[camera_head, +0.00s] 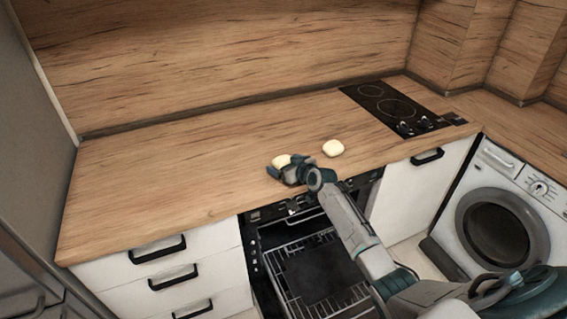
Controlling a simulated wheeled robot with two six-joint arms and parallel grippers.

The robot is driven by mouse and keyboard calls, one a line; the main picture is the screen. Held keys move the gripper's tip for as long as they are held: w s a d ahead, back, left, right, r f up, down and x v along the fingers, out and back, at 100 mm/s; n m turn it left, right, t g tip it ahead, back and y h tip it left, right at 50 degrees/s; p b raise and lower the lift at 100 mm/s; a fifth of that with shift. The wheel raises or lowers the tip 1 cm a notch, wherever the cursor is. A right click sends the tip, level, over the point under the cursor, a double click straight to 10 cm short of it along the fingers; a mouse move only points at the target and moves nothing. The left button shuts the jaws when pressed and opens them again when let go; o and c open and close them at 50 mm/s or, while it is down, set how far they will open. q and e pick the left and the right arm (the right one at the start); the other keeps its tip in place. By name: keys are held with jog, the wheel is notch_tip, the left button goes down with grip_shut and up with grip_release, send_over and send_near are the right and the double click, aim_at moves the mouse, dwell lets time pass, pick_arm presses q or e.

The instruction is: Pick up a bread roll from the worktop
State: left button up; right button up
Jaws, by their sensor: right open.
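Two pale rolls lie on the wooden worktop (170,170). One bread roll (282,160) is right at my right gripper, with part of it hidden behind the fingers. The other bread roll (333,148) lies a little to the right, apart from the gripper. My right gripper (282,168) is open, low over the front part of the worktop, with its fingers beside the left roll. I cannot tell whether the fingers touch it. My left gripper is not in view.
A black hob (392,107) is set into the worktop at the right. Below the front edge, an oven (310,265) stands open with its rack showing. A washing machine (500,220) is at the right. The worktop's left side is clear.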

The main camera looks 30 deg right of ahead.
jog(key=shift+c, duration=0.3)
jog(key=c, duration=1)
jog(key=shift+o, duration=0.2)
jog(key=shift+r, duration=0.2)
